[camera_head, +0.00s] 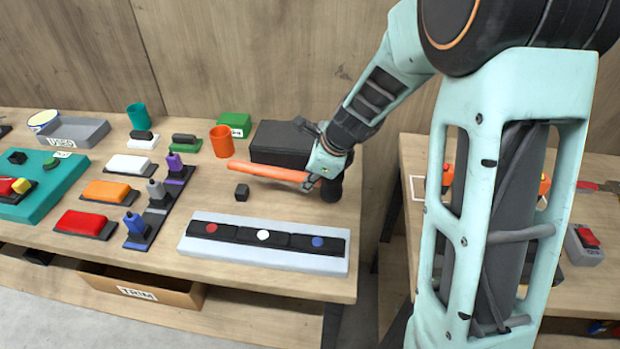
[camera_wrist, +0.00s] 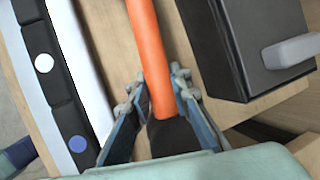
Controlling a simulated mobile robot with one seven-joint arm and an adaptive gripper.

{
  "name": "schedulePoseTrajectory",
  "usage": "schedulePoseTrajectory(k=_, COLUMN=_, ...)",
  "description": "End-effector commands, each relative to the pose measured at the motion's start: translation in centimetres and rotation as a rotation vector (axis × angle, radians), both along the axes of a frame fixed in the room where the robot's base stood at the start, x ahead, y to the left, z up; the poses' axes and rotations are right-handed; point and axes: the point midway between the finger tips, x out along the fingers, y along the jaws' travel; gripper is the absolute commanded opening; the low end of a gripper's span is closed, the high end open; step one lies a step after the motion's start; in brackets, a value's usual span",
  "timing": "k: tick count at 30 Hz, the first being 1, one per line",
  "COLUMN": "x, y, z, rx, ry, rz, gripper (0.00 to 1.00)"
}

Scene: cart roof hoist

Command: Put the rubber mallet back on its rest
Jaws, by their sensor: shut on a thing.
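The mallet has a long orange handle (camera_head: 268,172) and a black part at its near end, beside my gripper. My gripper (camera_head: 310,182) is shut on the handle close to that black part. In the wrist view the orange handle (camera_wrist: 150,45) runs up and away between the fingers (camera_wrist: 158,84), and the black part (camera_wrist: 172,135) lies toward the palm. The handle lies nearly level over the right part of the bench; whether it touches the bench is unclear. I cannot tell for sure which thing is the mallet's rest.
A dark box (camera_head: 285,142) stands just behind the handle; in the wrist view it has a grey bar (camera_wrist: 290,51). A grey panel (camera_head: 196,245) with coloured dots lies in front. An orange cup (camera_head: 222,140) stands behind.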

Motion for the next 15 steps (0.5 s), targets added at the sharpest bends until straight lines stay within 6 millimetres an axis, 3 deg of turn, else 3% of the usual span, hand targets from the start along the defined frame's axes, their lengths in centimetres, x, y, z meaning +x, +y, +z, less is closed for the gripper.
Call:
schedulePoseTrajectory(k=8, x=0.1, y=0.0, z=-1.1, rx=0.0, ry=-0.001, rz=0.001, gripper=0.0)
schedulePoseTrajectory(k=15, x=0.1, y=0.0, z=-3.3, rx=0.0, ry=-0.001, rz=0.001, gripper=0.0)
